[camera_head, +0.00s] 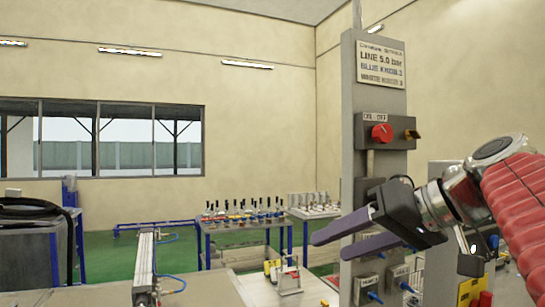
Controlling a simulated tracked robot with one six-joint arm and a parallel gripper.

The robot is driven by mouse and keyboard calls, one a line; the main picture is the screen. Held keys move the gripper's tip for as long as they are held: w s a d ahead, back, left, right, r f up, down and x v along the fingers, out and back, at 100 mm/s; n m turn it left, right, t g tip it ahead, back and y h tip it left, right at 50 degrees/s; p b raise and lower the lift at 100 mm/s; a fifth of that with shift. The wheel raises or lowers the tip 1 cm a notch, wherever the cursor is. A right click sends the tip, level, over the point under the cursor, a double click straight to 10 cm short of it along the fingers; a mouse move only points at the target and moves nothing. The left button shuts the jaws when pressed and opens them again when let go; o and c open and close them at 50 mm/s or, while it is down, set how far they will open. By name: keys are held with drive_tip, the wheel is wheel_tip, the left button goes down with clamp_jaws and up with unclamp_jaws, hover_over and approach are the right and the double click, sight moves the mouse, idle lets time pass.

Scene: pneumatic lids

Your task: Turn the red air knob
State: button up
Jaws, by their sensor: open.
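The red knob (382,132) is round and sits on a grey box (366,125) on an upright grey panel (362,75), under "ON" and "OFF" lettering. A smaller dark and yellowish part (412,134) sticks out at the right of the same box. My gripper (327,244) is open and empty, its two fingers pointing left. It is below and to the left of the knob, apart from it, and covers part of the lower panel.
Blue fittings (374,296) are low on the panel. A bench (100,294) with a metal rail (145,262) is at the front left. Tables with small parts (245,224) stand behind.

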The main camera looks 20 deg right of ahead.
drive_tip(key=s+d+r+t+h, duration=0.2)
drive_tip(key=d+r+t, duration=0.2)
drive_tip(key=d+r, duration=0.5)
drive_tip(key=n+t+h, duration=0.2)
drive_tip(key=t, duration=0.1)
approach(387, 132)
drive_tip(key=s, duration=0.5)
drive_tip(key=shift+s+d+f, duration=0.15)
drive_tip(key=shift+s+d, duration=0.1)
drive_tip(key=shift+d, duration=0.05)
drive_tip(key=shift+w, duration=0.1)
drive_tip(key=shift+w+a, duration=0.3)
drive_tip(key=shift+w, duration=1.95)
drive_tip(key=shift+w+a, duration=0.3)
drive_tip(key=shift+w, duration=1.95)
drive_tip(key=shift+w+a, duration=0.35)
drive_tip(key=shift+w, duration=1.9)
drive_tip(key=shift+c, duration=0.4)
